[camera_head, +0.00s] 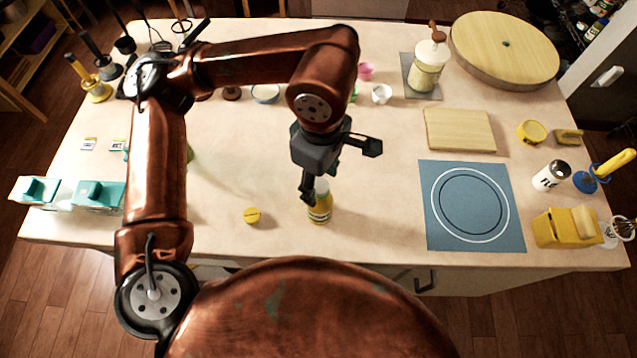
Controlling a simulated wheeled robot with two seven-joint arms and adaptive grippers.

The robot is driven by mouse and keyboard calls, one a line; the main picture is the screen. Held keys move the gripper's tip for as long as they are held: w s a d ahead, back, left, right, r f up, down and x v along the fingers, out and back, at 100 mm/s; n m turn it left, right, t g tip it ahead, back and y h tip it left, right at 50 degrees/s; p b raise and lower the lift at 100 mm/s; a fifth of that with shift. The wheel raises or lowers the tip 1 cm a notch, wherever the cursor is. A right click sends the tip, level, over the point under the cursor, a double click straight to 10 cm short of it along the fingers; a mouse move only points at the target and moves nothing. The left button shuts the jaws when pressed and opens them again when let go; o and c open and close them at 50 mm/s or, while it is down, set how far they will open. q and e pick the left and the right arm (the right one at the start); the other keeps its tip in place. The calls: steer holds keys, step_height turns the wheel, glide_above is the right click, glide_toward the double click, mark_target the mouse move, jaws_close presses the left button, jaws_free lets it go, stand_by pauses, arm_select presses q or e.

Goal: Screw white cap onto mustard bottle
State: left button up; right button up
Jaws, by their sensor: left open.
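A yellow mustard bottle (320,210) with a label stands upright near the front edge of the counter. Its pale top is partly covered by my left gripper (340,172), which hangs from above with its dark fingers spread. One finger is close beside the top of the bottle, and the other points out to the right. I cannot tell whether the finger touches the bottle, or whether the pale top is a white cap. No separate white cap is clear to see. A small round yellow piece (252,215) lies on the counter left of the bottle. My right gripper is not in view.
A blue mat (432,238) with a white ring lies to the right, with a wooden board (460,130) behind it. A yellow box (560,229) and a white shaker (549,176) stand further right. Teal containers (98,194) are at left. The counter around the bottle is clear.

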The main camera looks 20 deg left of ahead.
arm_select(q)
steer(key=shift+n, duration=1)
steer(key=n+p, duration=0.1)
steer(key=n, duration=0.2)
steer(key=shift+r+n+p, duration=0.15)
steer(key=shift+n+p, duration=0.2)
steer(key=shift+n, duration=1.05)
steer(key=shift+w, duration=0.1)
